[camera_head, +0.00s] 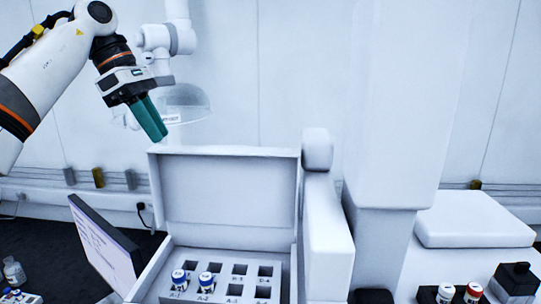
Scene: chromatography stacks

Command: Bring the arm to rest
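My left arm comes in from the upper left, and its gripper (155,126) is raised in the air above the back left corner of an open-lidded white box. Its teal fingers point down and to the right. They overlap from this angle, so the gap between them does not show. Nothing is seen hanging below the fingertips, and they look apart from the lid (228,190). My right gripper is not in view.
The white box holds a rack (222,290) with labelled square holes. Several capped bottles (474,291) stand at the lower right. A clear bottle (14,271) is far left.

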